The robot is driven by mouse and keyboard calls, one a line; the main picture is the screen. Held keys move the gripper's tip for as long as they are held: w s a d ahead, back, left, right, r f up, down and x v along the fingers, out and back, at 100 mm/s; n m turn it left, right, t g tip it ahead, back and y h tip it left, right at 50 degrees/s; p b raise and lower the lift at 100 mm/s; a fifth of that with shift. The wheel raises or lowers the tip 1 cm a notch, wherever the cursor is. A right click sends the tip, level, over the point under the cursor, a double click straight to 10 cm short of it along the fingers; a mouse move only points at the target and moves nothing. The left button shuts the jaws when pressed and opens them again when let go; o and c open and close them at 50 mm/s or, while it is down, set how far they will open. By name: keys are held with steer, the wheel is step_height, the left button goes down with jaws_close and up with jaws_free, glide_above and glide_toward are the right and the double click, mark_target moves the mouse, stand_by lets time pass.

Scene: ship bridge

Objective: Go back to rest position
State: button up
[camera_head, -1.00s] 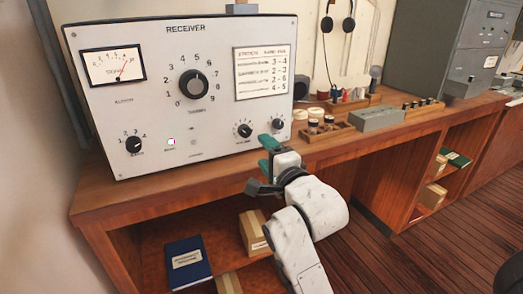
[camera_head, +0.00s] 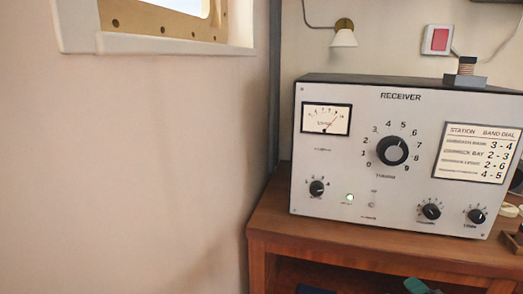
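My gripper (camera_head: 421,287) shows only as a green fingertip and a dark part at the bottom edge, in front of the desk and below the receiver. The rest of it and my arm are out of view, so its opening cannot be told. The grey receiver (camera_head: 345,170) stands on the wooden desk (camera_head: 330,242). The gripper looks apart from its knobs. The meter needle (camera_head: 331,121) leans right.
A bare wall (camera_head: 150,170) fills the left, with a wooden-framed window (camera_head: 165,20) above. A small wall lamp (camera_head: 343,37) and a red-and-white box (camera_head: 437,40) hang behind the receiver. A coil (camera_head: 465,68) sits on top. The station card (camera_head: 475,151) is on the panel's right.

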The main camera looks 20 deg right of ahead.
steer(key=s+a+f+n+g+y+p, duration=0.4)
steer(key=s+a+f+n+g, duration=0.6)
steer(key=s+a+f+n, duration=0.5)
steer(key=s+f+n+y, duration=0.1)
steer(key=s, duration=0.2)
steer(key=shift+s+a+n+y, duration=0.25)
steer(key=shift+a+n+y, duration=0.05)
steer(key=shift+a+y, duration=0.1)
